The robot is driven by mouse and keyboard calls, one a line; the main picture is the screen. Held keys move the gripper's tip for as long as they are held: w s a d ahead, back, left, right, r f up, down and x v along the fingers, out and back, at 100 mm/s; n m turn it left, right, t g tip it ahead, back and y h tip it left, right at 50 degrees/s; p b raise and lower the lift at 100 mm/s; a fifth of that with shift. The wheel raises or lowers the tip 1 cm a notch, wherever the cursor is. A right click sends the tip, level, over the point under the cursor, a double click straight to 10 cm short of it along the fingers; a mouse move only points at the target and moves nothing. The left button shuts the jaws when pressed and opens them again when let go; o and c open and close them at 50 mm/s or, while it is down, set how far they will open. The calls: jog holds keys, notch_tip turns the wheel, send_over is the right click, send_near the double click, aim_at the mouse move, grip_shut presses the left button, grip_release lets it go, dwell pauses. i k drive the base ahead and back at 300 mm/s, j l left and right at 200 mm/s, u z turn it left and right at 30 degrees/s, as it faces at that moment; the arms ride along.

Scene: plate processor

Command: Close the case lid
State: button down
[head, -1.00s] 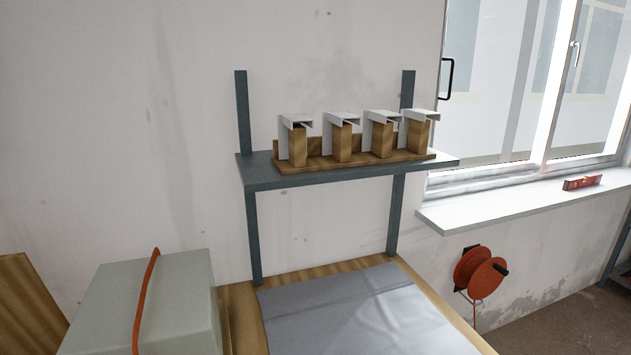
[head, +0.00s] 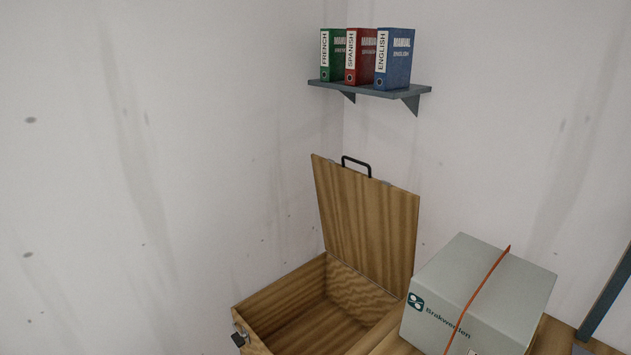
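A wooden case (head: 285,289) stands in the corner, low in the head view. Its lid (head: 365,222) is open and stands up, leaning back a little toward the wall. A black handle (head: 357,162) sits on the lid's upper edge. A dark latch (head: 239,338) is on the front left of the case. The part of the inside that shows looks empty; the lower front of the case is cut off by the frame edge. My gripper is not in view.
A grey box (head: 484,290) with an orange strap stands close to the right of the case. A wall shelf (head: 385,90) with green, red and blue manuals (head: 394,58) hangs above. Bare wall fills the left.

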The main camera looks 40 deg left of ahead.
aim_at(368, 223)
jog(key=u, duration=1.4)
jog(key=i+j, duration=0.55)
jog(key=j, duration=0.2)
jog(key=i+j+u, duration=0.15)
jog(key=i+j, duration=0.35)
jog(key=j, duration=0.25)
jog(key=i+j, duration=0.55)
jog(key=j, duration=0.15)
jog(key=u, duration=0.05)
